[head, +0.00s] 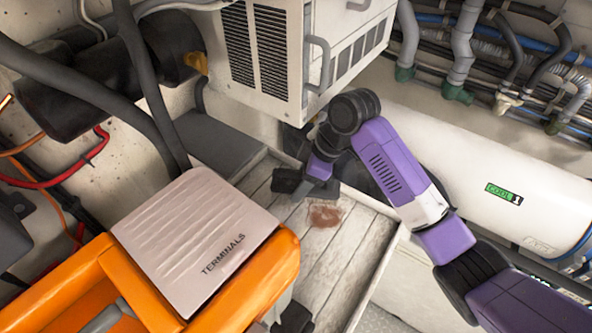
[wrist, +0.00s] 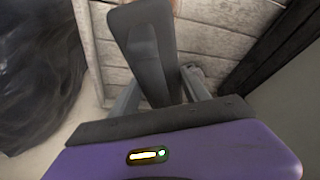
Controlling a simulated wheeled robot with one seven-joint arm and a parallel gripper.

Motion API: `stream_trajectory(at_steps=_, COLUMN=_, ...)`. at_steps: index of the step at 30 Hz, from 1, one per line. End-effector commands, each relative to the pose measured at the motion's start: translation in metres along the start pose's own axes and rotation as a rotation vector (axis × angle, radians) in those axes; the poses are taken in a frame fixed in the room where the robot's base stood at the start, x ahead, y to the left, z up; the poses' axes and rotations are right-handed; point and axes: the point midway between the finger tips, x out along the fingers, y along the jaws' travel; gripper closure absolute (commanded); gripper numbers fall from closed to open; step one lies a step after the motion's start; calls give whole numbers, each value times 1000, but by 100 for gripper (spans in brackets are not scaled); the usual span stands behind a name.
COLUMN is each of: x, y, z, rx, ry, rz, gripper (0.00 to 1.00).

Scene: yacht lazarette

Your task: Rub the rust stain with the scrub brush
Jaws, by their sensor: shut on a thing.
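The rust stain (head: 325,215) is a reddish-brown patch on the pale plank surface (head: 345,262). The scrub brush (wrist: 143,45) is a dark grey, long body with a raised grip, held between the fingers of my gripper (wrist: 160,88). In the head view the dark brush (head: 288,181) is above and left of the stain, not over it. My gripper is shut on it. The brush's underside is hidden, and I cannot tell whether it touches the planks.
A white louvred box (head: 262,50) stands behind my gripper. An orange case with a "TERMINALS" lid (head: 195,240) fills the front left. A white cylinder (head: 480,165) lies to the right, with pipes above. Planks right of and below the stain are clear. A black bag-like thing (wrist: 35,75) is left in the wrist view.

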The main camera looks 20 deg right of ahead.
Motion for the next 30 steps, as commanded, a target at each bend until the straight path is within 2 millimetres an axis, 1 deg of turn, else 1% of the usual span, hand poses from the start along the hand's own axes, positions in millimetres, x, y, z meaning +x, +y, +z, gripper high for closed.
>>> stream_trajectory(at_steps=5, x=8, y=2, z=3, rx=-1, ry=3, rz=6, gripper=100)
stream_trajectory(at_steps=18, x=48, y=2, z=20, rx=1, ry=2, rz=4, gripper=100)
stream_trajectory(at_steps=23, x=53, y=1, z=22, rx=1, ry=2, rz=4, gripper=100)
stream_trajectory(at_steps=30, x=52, y=1, z=22, rx=0, ry=2, rz=3, gripper=100)
